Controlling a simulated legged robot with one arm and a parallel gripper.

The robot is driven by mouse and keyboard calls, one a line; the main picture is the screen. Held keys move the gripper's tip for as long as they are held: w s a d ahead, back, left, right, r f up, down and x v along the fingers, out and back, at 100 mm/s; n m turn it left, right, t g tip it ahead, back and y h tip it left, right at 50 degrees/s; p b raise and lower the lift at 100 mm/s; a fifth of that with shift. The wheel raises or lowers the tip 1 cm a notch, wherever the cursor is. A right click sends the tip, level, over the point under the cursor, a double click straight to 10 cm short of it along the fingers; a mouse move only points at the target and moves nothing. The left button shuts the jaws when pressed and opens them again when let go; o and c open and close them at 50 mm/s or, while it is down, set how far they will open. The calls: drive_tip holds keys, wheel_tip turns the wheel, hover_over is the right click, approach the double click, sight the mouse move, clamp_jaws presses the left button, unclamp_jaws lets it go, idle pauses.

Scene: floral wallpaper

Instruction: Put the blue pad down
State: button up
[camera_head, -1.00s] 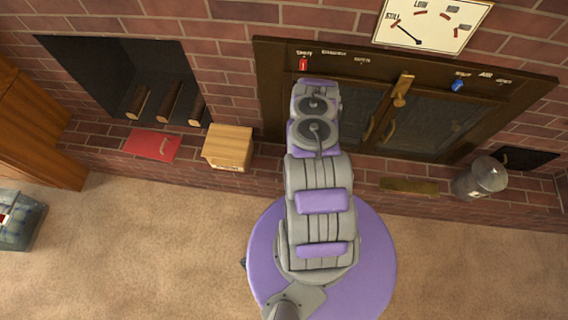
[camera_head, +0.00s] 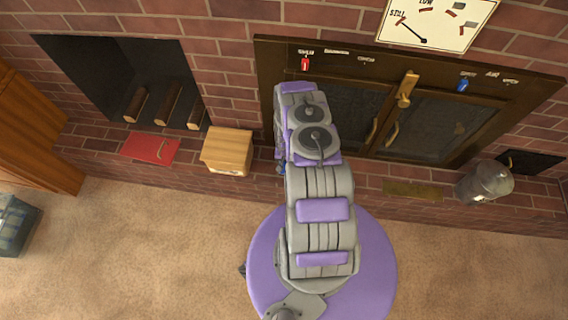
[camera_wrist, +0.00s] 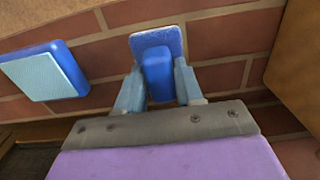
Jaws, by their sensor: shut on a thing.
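In the wrist view, my gripper (camera_wrist: 158,70) is shut on the blue block-shaped grip of a blue pad (camera_wrist: 157,40). The pad's flat, rounded square plate shows beyond the fingertips, in front of the brick ledge. I cannot tell if it touches the bricks. A second blue square pad (camera_wrist: 45,72) with a pale blue face is to the left of my gripper and apart from it. In the head view my arm hides the gripper; only a small bit of blue shows beside the arm's end.
A wooden box (camera_head: 227,151) and a red folder-like thing (camera_head: 150,148) are on the brick ledge left of my arm. A metal canister (camera_head: 484,182) stands at the right. The dark metal doors (camera_head: 420,125) are behind my arm. Open carpet (camera_head: 150,245) lies in front.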

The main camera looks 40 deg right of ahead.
drive_tip(key=shift+w+d+f+b, duration=0.1)
drive_tip(key=shift+w+b, duration=0.1)
drive_tip(key=shift+w, duration=0.35)
drive_tip(key=shift+w+f+b, duration=0.1)
drive_tip(key=shift+w+b, duration=0.05)
drive_tip(key=shift+w, duration=0.4)
drive_tip(key=shift+s+f+b, duration=0.25)
drive_tip(key=shift+f+b, duration=0.2)
drive_tip(key=shift+f, duration=1.05)
drive_tip(key=o, duration=0.9)
drive_tip(key=shift+o, duration=0.2)
